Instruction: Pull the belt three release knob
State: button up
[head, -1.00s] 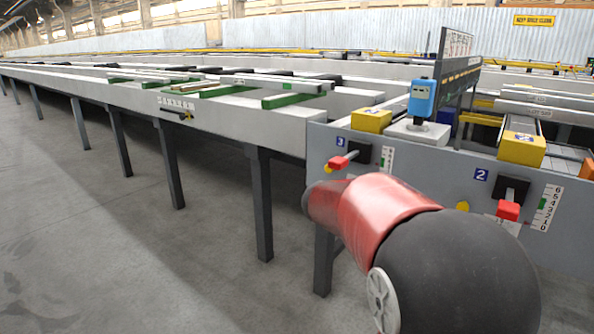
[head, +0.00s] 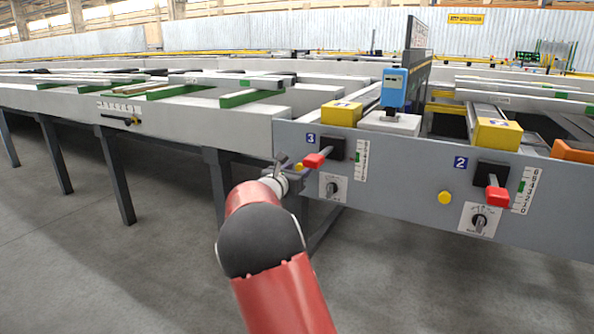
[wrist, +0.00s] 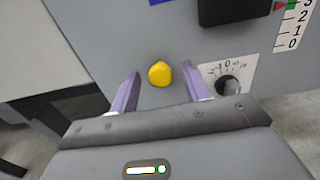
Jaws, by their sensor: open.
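The belt three release knob is a round yellow knob (head: 298,167) on the grey panel, below and left of the blue "3" label (head: 310,139). In the wrist view the yellow knob (wrist: 160,74) appears between my two purple fingertips, with a gap on each side. My gripper (head: 287,163) is open at the panel's left end, and it fills the lower part of the wrist view (wrist: 161,72). Nothing is in its grasp. I cannot tell how far the fingertips are from the panel face.
Close right of the knob are a red-handled lever (head: 316,160) and a rotary dial (head: 332,187). Station two has its own yellow knob (head: 445,198), red lever (head: 497,196) and dial (head: 479,221). Open floor (head: 60,260) lies front left.

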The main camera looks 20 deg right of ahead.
jog(key=shift+w+d, duration=0.2)
jog(key=shift+d, duration=0.05)
grip_shut()
jog(key=shift+b+v, duration=0.35)
jog(key=shift+v, duration=0.6)
grip_release()
jog(key=shift+a, duration=0.1)
jog(key=v, duration=0.7)
jog(key=shift+s+a, duration=0.25)
